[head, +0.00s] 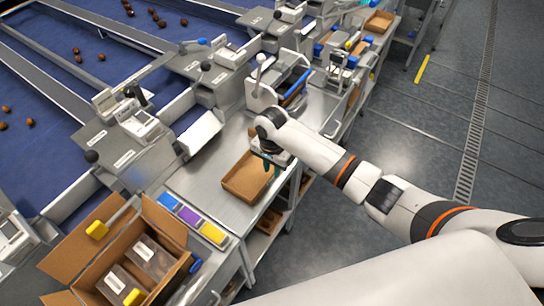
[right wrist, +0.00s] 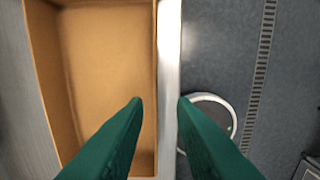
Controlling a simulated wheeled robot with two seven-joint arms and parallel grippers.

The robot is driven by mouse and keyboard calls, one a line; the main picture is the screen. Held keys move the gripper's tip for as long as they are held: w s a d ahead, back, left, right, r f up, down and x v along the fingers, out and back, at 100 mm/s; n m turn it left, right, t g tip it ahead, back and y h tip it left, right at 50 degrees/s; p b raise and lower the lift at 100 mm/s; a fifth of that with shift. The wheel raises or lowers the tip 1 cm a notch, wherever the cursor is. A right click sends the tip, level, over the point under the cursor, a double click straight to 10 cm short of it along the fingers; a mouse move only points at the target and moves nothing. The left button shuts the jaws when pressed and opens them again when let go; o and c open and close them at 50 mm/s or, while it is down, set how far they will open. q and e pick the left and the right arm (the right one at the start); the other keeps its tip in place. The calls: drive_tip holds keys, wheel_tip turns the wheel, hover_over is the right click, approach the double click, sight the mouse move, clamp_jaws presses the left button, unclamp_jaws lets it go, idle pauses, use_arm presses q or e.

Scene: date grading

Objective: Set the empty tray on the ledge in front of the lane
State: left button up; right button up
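The empty brown tray (head: 243,192) lies on the steel ledge (head: 207,182) in front of a lane, close to the ledge's outer edge. In the right wrist view the tray (right wrist: 105,60) shows its bare floor and its right wall. My right gripper (head: 268,164) is at the tray's right side in the head view. In the right wrist view my right gripper (right wrist: 161,99) is open, with one green finger over the tray's inside and the other past the ledge's edge. I cannot tell how high the tips are. My left gripper is not in view.
An open cardboard box (head: 165,222) with packs stands at the lower left, near blue, purple and yellow labels (head: 190,216). Lane machinery (head: 138,125) borders the ledge. Another brown tray (head: 379,22) is at the far end. Open floor (head: 420,130) is at right.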

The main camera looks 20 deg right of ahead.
wheel_tip(320, 180, up, 7)
drive_tip(key=shift+b, duration=0.4)
drive_tip(key=shift+f, duration=0.1)
